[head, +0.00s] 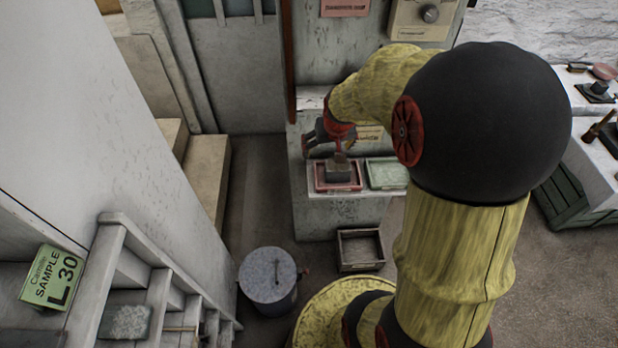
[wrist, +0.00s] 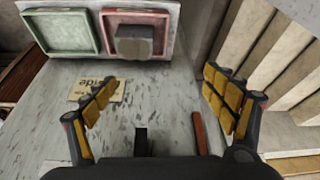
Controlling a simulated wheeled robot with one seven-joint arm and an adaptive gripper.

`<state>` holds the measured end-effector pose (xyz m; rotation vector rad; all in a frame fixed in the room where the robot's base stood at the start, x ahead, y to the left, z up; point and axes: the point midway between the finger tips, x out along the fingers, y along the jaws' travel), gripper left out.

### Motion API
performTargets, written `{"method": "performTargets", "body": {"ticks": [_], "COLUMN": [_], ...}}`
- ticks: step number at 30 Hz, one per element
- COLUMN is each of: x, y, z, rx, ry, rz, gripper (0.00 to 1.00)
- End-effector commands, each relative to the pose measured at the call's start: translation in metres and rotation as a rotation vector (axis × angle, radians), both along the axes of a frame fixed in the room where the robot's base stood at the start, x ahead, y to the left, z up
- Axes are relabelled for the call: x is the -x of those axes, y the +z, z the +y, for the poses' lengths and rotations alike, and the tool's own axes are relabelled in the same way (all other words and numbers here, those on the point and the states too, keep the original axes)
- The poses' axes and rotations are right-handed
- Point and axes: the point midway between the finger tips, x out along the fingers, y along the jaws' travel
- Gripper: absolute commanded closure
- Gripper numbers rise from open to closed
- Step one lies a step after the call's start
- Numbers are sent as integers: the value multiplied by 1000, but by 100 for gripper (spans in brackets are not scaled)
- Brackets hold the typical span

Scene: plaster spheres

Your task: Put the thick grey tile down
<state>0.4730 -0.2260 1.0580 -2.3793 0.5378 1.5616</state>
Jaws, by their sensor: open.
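The thick grey tile (head: 338,173) sits in the red-rimmed tray (head: 318,187) on a pale ledge in the head view. In the wrist view the tile (wrist: 133,42) stands in the same pinkish-red tray (wrist: 164,47) near the top. My gripper (head: 328,145) is just above the tile in the head view, partly hidden by my own wrist. In the wrist view my gripper (wrist: 160,98) has its yellow-padded fingers spread wide with nothing between them. The tile is beyond the fingers and apart from them.
A green tray (head: 388,174) lies beside the red one. A wooden crate (head: 360,250) and a lidded grey bucket (head: 268,275) stand on the floor below. Grey shelving with a green sample card (head: 53,277) is at left. A cluttered bench is at right.

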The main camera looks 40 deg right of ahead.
Motion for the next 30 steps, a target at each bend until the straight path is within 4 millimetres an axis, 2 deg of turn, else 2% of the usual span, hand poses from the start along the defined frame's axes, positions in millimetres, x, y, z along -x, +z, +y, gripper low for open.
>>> {"method": "performTargets", "body": {"ticks": [1,3,6,9,12,15,18,21,30], "x": [3,17,50,89,126,154,170,176,175], "y": [34,70,112,141,157,165,168,168,165], "z": [31,72,125,169,198,214,222,225,224], "rx": [9,13,16,17,19,21,20,19,19], "ry": [53,120,213,297,366,414,439,447,446], "rz": [-21,-34,-47,-61,-71,-78,-80,-78,-79], "gripper": [14,14,14,14,14,14,14,14,14]}}
